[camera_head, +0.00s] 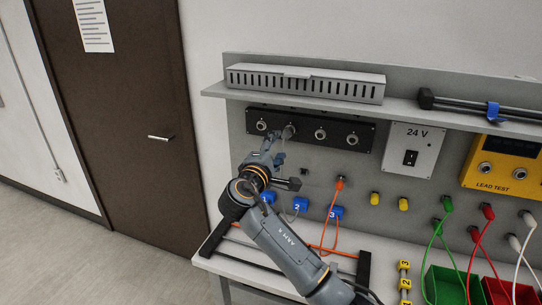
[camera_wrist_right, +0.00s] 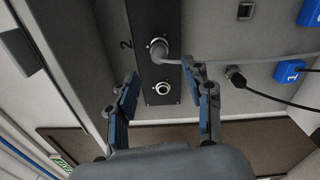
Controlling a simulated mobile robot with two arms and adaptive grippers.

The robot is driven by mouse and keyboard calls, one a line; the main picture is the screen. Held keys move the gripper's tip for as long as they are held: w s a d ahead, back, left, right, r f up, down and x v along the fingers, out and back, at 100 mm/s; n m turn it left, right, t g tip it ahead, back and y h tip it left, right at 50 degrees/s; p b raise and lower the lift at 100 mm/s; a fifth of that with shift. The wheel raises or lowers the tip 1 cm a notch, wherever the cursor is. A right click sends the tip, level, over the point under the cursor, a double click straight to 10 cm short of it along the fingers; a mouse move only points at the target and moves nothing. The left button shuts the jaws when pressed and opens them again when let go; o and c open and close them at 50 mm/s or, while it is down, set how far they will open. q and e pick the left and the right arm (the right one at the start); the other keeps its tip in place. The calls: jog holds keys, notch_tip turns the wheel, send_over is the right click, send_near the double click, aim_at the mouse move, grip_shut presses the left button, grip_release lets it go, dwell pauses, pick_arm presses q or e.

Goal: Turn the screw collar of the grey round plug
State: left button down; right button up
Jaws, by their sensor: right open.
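The grey round plug (camera_wrist_right: 158,51) sits in a socket of the black panel (camera_wrist_right: 150,15), and its grey cable runs off to the right in the wrist view. In the head view the plug (camera_head: 288,132) is at the second socket from the left, partly hidden by my gripper. My right gripper (camera_wrist_right: 159,72) is open, its two blue-padded fingers spread on either side of the plug's line, with a visible gap to both. In the head view the right gripper (camera_head: 274,152) is just below the panel. My left gripper is not in view.
An empty socket (camera_wrist_right: 163,88) lies beside the plug. A black plug (camera_wrist_right: 236,77) with a cable and a blue numbered block (camera_wrist_right: 290,72) are to the right. In the head view a slotted grey box (camera_head: 305,86) stands on the shelf above, and a 24 V box (camera_head: 410,150) is right of the panel.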

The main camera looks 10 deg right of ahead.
jog(key=shift+v, duration=2.35)
